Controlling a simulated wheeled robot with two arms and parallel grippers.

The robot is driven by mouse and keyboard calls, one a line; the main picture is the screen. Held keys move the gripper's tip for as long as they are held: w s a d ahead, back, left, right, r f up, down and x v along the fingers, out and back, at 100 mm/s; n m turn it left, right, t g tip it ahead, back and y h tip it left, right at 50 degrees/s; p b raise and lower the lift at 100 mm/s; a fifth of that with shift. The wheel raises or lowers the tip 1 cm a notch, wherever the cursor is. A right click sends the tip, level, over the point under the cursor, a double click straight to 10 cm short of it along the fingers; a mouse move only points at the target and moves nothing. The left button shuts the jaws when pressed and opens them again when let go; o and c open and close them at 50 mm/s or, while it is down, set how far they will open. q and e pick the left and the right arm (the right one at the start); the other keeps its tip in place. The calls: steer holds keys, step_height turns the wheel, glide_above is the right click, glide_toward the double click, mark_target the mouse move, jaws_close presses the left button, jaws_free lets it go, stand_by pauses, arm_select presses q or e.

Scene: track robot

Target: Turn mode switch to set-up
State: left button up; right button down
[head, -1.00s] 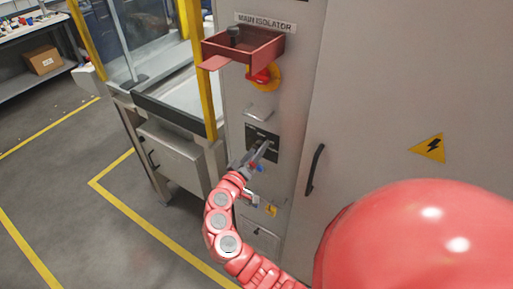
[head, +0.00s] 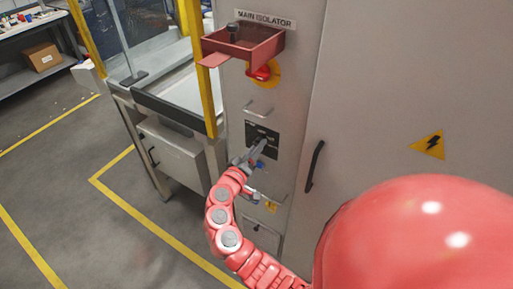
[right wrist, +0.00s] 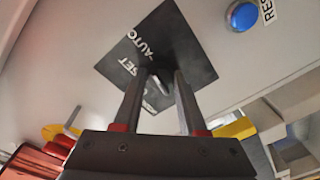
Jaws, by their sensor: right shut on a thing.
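The mode switch sits on a black plate (head: 262,133) on the grey cabinet front, below the red isolator. My right gripper (head: 258,150) reaches up to this plate from below. In the right wrist view the plate (right wrist: 180,38) shows white lettering, "AUTO" and a partly hidden "SET". The two dark fingers of the right gripper (right wrist: 157,85) are shut on the switch knob (right wrist: 157,95), which shows as a grey piece between them. The exact angle of the knob is hard to tell. My left gripper is not in view.
A red tray (head: 265,48) juts out above, with the red and yellow isolator (head: 265,73) under it. A black door handle (head: 315,166) is to the right. A blue button (right wrist: 241,17) is near the plate. A yellow post (head: 204,90) stands left.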

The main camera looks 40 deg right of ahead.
steer(key=shift+n, duration=0.3)
steer(key=n+p, duration=0.2)
steer(key=n, duration=0.2)
steer(key=n+p, duration=0.2)
steer(key=n, duration=0.2)
steer(key=shift+a+r+g+y, duration=0.1)
steer(key=shift+g+y, duration=0.2)
steer(key=shift+n, duration=0.5)
steer(key=shift+c, duration=2.3)
jaws_free()
